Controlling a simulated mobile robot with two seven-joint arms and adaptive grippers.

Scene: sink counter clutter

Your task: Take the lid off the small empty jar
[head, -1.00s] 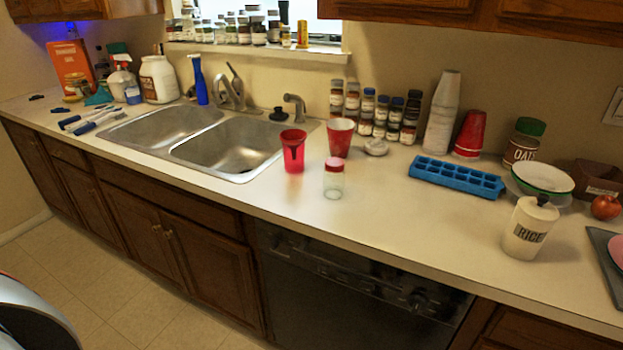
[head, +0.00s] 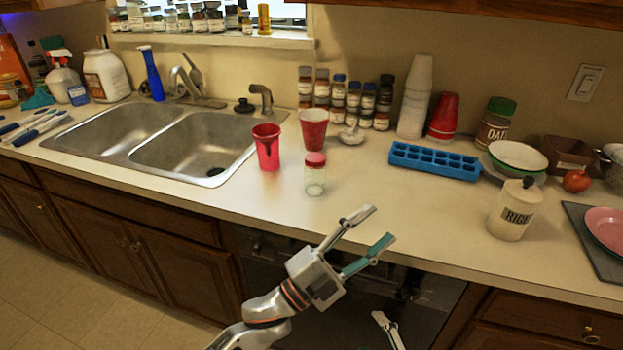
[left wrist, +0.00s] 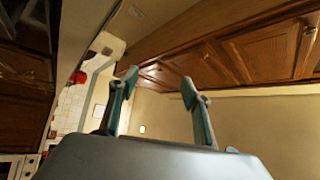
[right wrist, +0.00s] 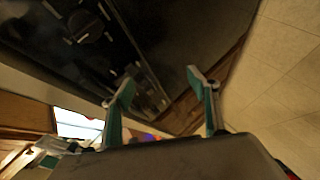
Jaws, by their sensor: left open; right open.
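The small empty jar (head: 315,180) is clear glass and stands upright on the counter near its front edge. Its red lid (head: 315,159) sits on top. My left gripper (head: 376,230) is open and empty, in front of the counter edge, to the right of the jar and nearer to me. It shows open in the left wrist view (left wrist: 155,92), with no jar between the fingers. In the head view only a tip of my right gripper (head: 386,328) shows low down; in the right wrist view (right wrist: 160,85) it is open and empty, before the dark dishwasher front.
A red cup (head: 267,147) stands left of the jar, and another red cup (head: 314,128) stands behind it. The double sink (head: 208,140) is further left. A blue ice tray (head: 434,161) and the rice canister (head: 515,209) are to the right. The counter right of the jar is clear.

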